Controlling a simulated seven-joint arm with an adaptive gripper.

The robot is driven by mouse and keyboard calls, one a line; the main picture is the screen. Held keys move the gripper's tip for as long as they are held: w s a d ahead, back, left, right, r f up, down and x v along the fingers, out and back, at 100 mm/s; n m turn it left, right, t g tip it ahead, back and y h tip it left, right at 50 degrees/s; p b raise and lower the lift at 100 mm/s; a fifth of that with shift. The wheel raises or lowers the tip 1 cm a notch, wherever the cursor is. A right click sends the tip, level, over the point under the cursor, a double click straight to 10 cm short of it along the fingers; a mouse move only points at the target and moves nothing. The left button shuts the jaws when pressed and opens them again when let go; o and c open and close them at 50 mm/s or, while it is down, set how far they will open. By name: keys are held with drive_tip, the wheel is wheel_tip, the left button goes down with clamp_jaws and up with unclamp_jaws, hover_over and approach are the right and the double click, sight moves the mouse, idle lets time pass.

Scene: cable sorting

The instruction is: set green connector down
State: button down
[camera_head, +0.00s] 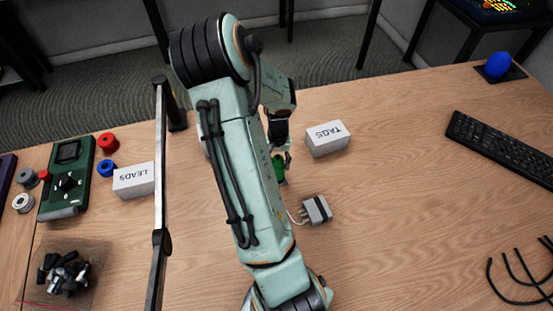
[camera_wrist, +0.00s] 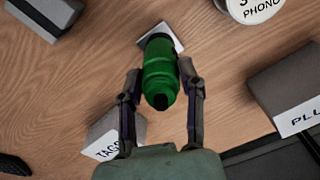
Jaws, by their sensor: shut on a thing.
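The green connector (camera_wrist: 160,72) is a ribbed cylinder with a dark end, held between the two fingers of my gripper (camera_wrist: 160,88) in the wrist view. My gripper is shut on it. In the head view the green connector (camera_head: 278,168) shows only partly beside my gripper (camera_head: 284,158), with my arm hiding the rest. A small white-topped piece (camera_wrist: 162,36) lies at the connector's far end in the wrist view. I cannot tell whether the connector touches the table.
A TAGS block (camera_head: 327,139) stands just right of my gripper, and a grey box with a cable (camera_head: 316,210) lies nearer. A LEADS block (camera_head: 134,180) and green meter (camera_head: 67,180) are left. A keyboard (camera_head: 505,150) is right. Table between TAGS and keyboard is clear.

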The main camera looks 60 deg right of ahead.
drive_tip(key=shift+f, duration=0.15)
drive_tip(key=c, duration=0.7)
unclamp_jaws()
drive_tip(key=shift+o, duration=0.2)
wheel_tip(320, 180, up, 12)
drive_tip(key=shift+r, duration=0.2)
drive_tip(key=w+a+r+n+y, duration=0.1)
drive_tip(key=a+r+n, duration=0.1)
drive_tip(key=a, duration=0.4)
drive_tip(key=w+a+r+n, duration=0.1)
drive_tip(key=a+n, duration=0.2)
drive_tip(key=a, duration=0.3)
drive_tip(key=w+a+r+n+y, duration=0.1)
drive_tip(key=w+a+r+n, duration=0.1)
drive_tip(key=a, duration=0.4)
drive_tip(key=s+a+r+n+h, duration=0.1)
drive_tip(key=s+a+n, duration=0.6)
drive_tip(key=a, duration=0.4)
drive_tip(key=shift+s+a+n, duration=0.3)
drive_tip(key=shift+s+a, duration=0.1)
drive_tip(key=shift+s, duration=0.5)
